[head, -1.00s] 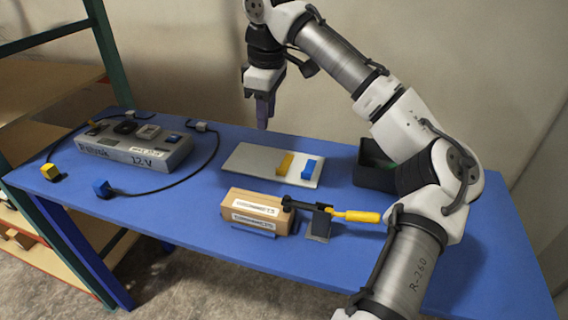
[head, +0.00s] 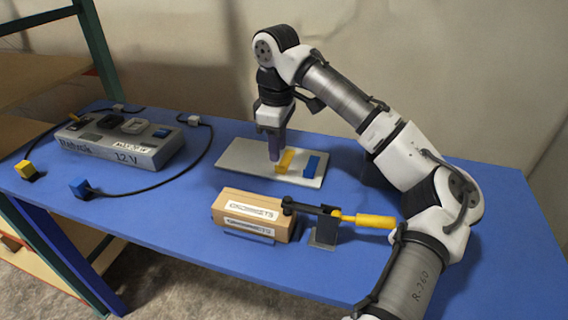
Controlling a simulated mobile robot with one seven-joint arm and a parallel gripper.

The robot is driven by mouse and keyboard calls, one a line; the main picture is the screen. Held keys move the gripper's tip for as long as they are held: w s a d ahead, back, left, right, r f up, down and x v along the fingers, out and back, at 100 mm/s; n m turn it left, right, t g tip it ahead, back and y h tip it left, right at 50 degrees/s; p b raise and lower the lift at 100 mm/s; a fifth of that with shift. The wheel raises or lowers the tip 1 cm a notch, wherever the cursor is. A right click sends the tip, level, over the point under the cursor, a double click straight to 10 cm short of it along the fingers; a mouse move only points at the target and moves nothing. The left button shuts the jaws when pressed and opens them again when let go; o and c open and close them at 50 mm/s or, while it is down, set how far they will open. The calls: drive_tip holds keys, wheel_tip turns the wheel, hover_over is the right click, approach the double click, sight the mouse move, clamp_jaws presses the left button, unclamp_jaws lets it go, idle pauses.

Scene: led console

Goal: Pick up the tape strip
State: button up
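A yellow strip (head: 286,160) and a blue strip (head: 311,167) lie side by side on a light grey plate (head: 243,155) on the blue table; I cannot tell which one is the tape strip. My gripper (head: 274,158) points down with its purple-grey fingers just left of the yellow strip, their tips low over the plate. From this angle I cannot tell whether the fingers touch the strip or the plate, or whether there is a gap between them.
A grey console (head: 120,142) marked 12 V stands at the left, with cables ending in a yellow plug (head: 26,170) and a blue plug (head: 80,187). In front of the plate are a labelled cardboard-coloured box (head: 250,213) and a yellow-handled clamp (head: 365,221).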

sight(286, 158)
wheel_tip(286, 158, down, 5)
drive_tip(key=shift+r+p, duration=0.1)
drive_tip(key=shift+p, duration=0.3)
clamp_jaws()
